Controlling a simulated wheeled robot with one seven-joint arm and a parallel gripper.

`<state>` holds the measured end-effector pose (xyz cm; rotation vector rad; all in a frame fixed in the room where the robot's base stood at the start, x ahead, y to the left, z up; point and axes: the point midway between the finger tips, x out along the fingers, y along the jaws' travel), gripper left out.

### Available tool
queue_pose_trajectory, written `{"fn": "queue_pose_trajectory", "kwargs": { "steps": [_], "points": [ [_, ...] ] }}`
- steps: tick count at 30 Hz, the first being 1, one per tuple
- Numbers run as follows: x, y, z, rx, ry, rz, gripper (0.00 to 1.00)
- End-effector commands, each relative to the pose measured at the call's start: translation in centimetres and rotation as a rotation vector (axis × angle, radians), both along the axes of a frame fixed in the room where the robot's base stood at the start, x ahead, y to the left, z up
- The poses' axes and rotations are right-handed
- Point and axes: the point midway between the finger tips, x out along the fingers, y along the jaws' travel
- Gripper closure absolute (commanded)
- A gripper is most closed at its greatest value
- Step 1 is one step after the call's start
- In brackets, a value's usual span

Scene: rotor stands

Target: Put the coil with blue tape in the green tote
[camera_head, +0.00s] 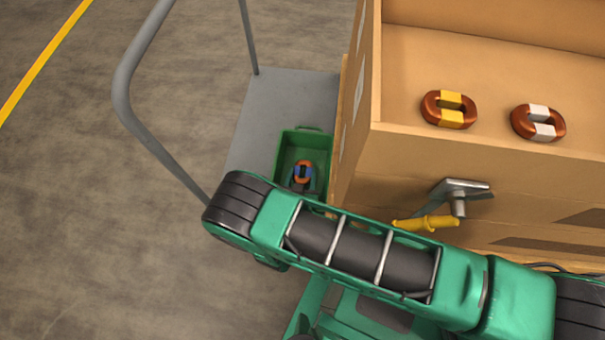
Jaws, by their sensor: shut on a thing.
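The coil with blue tape (304,170) is a copper-orange ring with blue tape on its sides. In the head view it is within the outline of the green tote (318,141). I cannot tell whether it touches the tote's floor. My gripper (301,180) is a small dark shape at the coil's near side, shut on it. My green arm hides the near part of the tote and most of the gripper.
The tote stands on a grey cart deck (275,98) with a grey tubular handle (150,140) at left. A large cardboard box (480,155) is close on the right, bearing a yellow-taped coil (450,109) and a white-taped coil (538,123). A yellow-handled tool (427,223) is below them.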

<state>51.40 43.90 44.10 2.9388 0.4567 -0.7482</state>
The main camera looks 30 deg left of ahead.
Motion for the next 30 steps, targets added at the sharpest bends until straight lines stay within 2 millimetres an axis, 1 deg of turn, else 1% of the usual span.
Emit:
{"fn": "queue_pose_trajectory", "kwargs": {
  "steps": [10, 11, 12, 13, 22, 25, 27, 30],
  "points": [
    [-0.3, -0.1, -1.1, -0.002, 0.009, 0.001, 0.82],
    [-0.4, -0.1, -1.2, -0.003, 0.011, 0.001, 0.44],
    [-0.4, -0.1, -1.2, -0.003, 0.012, 0.001, 0.34],
    [-0.4, -0.2, -1.2, -0.003, 0.013, 0.001, 0.3],
    [-0.5, -0.2, -1.2, -0.005, 0.013, 0.001, 0.3],
    [-0.5, -0.2, -0.7, -0.004, 0.012, 0.001, 0.3],
    [-0.4, -0.1, 0.1, -0.004, 0.009, 0.002, 0.3],
    [-1.9, -0.5, 0.9, -0.005, 0.01, 0.003, 0.3]
  ]
}}
